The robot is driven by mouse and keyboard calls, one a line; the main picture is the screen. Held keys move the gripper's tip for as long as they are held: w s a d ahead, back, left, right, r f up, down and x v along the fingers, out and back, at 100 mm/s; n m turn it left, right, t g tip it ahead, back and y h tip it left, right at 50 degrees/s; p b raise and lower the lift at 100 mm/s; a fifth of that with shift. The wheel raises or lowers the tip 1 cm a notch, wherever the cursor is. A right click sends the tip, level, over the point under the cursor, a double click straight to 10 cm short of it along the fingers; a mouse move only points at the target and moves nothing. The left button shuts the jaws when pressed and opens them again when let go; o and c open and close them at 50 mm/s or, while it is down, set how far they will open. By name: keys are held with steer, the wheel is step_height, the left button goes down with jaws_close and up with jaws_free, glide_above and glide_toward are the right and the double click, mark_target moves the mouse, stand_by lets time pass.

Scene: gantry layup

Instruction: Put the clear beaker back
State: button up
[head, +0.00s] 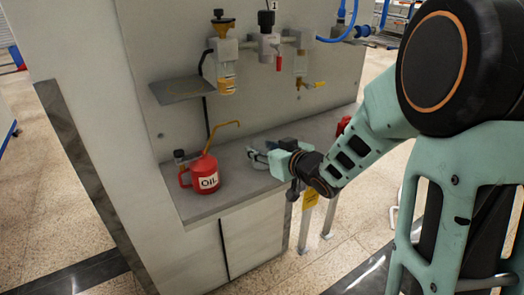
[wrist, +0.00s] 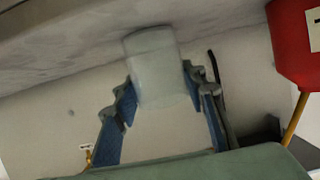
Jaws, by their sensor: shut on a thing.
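The clear beaker (wrist: 155,58) is a pale, see-through cylinder in the wrist view. My gripper (wrist: 160,90) is shut on it, with one blue-padded finger on each side. The wrist picture looks upside down, so the beaker's top-of-picture end is close to the grey counter (wrist: 60,50); I cannot tell whether it touches. In the head view my gripper (head: 259,158) is low over the counter (head: 222,208), right of the red oil can. The beaker itself is hard to make out there, mostly hidden by the gripper.
The red oil can (head: 204,175) with a brass spout stands on the counter left of my gripper; it also shows in the wrist view (wrist: 292,45). A small dark-capped item (head: 180,158) stands behind it. A grey shelf plate (head: 182,90) and filter fittings (head: 226,68) project above.

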steer(key=shift+f, duration=0.15)
steer(key=o, duration=1.2)
steer(key=shift+r, duration=0.3)
steer(key=shift+s+d+r, duration=0.15)
steer(key=shift+s+d, duration=0.1)
steer(key=p+v, duration=0.2)
steer(key=v, duration=0.9)
steer(key=shift+s, duration=0.15)
